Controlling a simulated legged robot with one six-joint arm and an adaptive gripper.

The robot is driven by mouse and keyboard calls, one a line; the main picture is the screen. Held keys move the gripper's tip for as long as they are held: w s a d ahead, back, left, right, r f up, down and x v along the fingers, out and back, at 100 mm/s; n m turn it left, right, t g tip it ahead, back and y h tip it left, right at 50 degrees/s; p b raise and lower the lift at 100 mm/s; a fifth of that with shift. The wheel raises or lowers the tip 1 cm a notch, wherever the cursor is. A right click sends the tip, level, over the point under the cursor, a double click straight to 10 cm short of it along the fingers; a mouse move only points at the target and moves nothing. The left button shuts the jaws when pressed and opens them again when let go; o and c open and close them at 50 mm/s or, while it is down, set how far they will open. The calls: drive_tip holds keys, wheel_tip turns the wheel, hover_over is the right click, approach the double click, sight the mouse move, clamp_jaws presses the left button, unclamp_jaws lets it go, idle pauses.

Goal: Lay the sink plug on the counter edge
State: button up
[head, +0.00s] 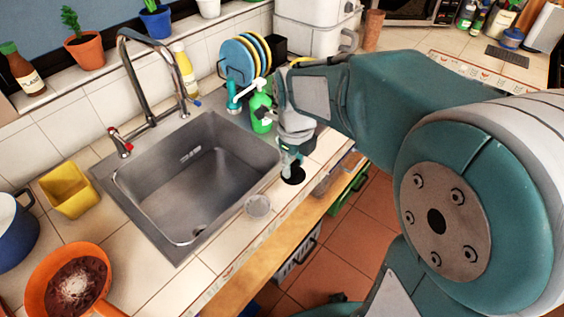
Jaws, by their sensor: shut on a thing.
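The sink plug (293,176) is a dark round disc at the front strip of the tiled counter, right of the sink (190,195). My gripper (291,163) points down from above, with its fingertips at the top of the plug, and it is shut on it. The fingertips partly cover the plug. It appears to be at or very near the counter surface (228,241); I cannot tell whether it touches.
A green soap bottle (261,108) and a dish rack with plates (243,56) stand behind my gripper. A small round, pale grey item (258,205) lies left of the plug. The tap (150,75) rises behind the sink. An orange pan (70,283) is front left.

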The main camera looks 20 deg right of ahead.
drive_tip(key=w+f, duration=0.4)
drive_tip(key=w+d+f, duration=0.1)
drive_tip(key=w+f, duration=0.1)
drive_tip(key=shift+w+f, duration=0.3)
drive_tip(key=shift+w, duration=0.1)
drive_tip(key=shift+w+f, duration=0.25)
drive_tip(key=shift+f, duration=1.45)
drive_tip(key=shift+f, duration=0.1)
drive_tip(key=o, duration=1.1)
